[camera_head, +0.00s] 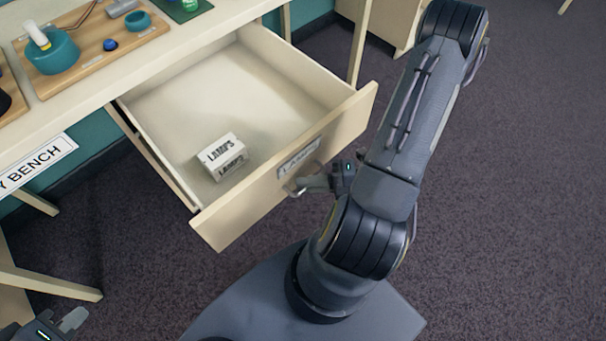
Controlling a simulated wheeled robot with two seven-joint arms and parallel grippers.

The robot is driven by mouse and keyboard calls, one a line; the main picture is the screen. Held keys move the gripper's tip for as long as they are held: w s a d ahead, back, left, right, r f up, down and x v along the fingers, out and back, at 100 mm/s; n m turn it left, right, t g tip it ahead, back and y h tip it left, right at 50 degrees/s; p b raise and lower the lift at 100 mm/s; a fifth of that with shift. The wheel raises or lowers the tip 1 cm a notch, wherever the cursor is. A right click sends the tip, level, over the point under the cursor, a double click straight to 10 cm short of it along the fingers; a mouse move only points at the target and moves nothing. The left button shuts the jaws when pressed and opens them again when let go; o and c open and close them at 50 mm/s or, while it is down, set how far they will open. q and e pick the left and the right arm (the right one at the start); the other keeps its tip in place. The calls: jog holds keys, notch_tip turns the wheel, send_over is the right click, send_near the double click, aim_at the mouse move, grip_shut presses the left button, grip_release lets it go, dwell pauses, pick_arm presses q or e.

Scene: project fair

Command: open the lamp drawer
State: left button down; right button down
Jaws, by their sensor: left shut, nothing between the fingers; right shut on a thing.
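The lamp drawer (240,215) is pulled well out from under the bench top, and its front carries a label reading "LAMPS". Inside it lies a small white box (222,155) marked "LAMPS", near the drawer front. My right gripper (298,187) is at the middle of the drawer front, shut on the drawer handle (290,186), which it partly hides. My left gripper (72,320) is at the bottom left corner, partly cut off by the picture edge, shut and empty, well away from the drawer.
A bench sign (40,163) hangs on the front edge. Carpeted floor is clear on the right.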

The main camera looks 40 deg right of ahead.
jog(key=shift+s, duration=0.25)
jog(key=c, duration=1.5)
grip_release()
jog(key=shift+c, duration=0.2)
jog(key=shift+d, duration=0.1)
jog(key=v, duration=0.7)
jog(key=shift+s+d+p, duration=0.25)
jog(key=shift+s+p, duration=0.05)
jog(key=shift+p, duration=0.15)
